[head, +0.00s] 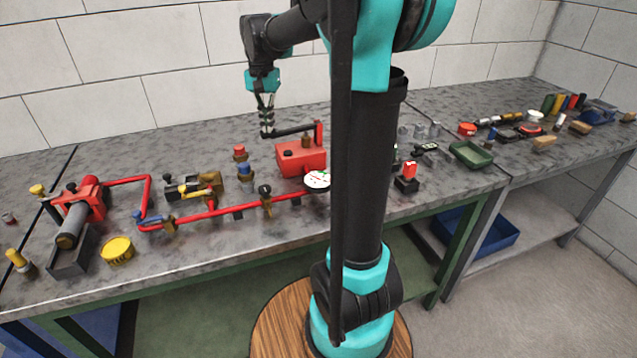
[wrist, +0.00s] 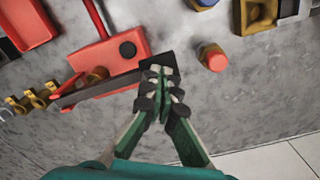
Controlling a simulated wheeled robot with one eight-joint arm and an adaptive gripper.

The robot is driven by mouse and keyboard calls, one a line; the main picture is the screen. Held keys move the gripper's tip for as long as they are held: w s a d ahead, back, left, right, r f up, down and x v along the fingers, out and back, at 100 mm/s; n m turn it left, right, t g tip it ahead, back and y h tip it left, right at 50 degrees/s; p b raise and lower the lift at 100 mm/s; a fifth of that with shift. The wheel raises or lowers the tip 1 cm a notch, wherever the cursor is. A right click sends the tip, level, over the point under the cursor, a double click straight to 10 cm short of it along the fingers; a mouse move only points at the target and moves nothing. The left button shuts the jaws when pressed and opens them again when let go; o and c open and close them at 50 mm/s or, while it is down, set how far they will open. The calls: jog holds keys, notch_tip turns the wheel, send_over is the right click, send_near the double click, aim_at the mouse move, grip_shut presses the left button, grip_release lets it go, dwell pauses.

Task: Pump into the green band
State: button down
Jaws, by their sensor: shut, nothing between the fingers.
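The hand pump is a red box (head: 301,158) with a black lever (head: 293,131) reaching left from a red post at its right end. In the wrist view the red pump body (wrist: 112,62) lies behind the lever (wrist: 98,89). My gripper (head: 267,131) is shut and empty, fingers pointing down at the lever's free left end. In the wrist view my fingertips (wrist: 160,70) overlap the dark end block; I cannot tell whether they touch it. The round white gauge (head: 317,180) stands in front of the pump, with red and green marks; its needle reading is too small to tell.
A red pipe (head: 222,210) with valves runs along the bench left of the gauge. A blue and brass fitting (head: 245,169) stands left of the pump. A red switch (head: 409,172) and a green tray (head: 472,154) are to the right. My arm hides part of the bench.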

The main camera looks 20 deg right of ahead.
aim_at(269, 136)
jog(key=shift+f, duration=2.1)
jog(key=shift+r, duration=0.1)
jog(key=shift+r, duration=2.6)
jog(key=shift+f, duration=2.75)
jog(key=shift+r, duration=2.9)
jog(key=shift+r, duration=2.85)
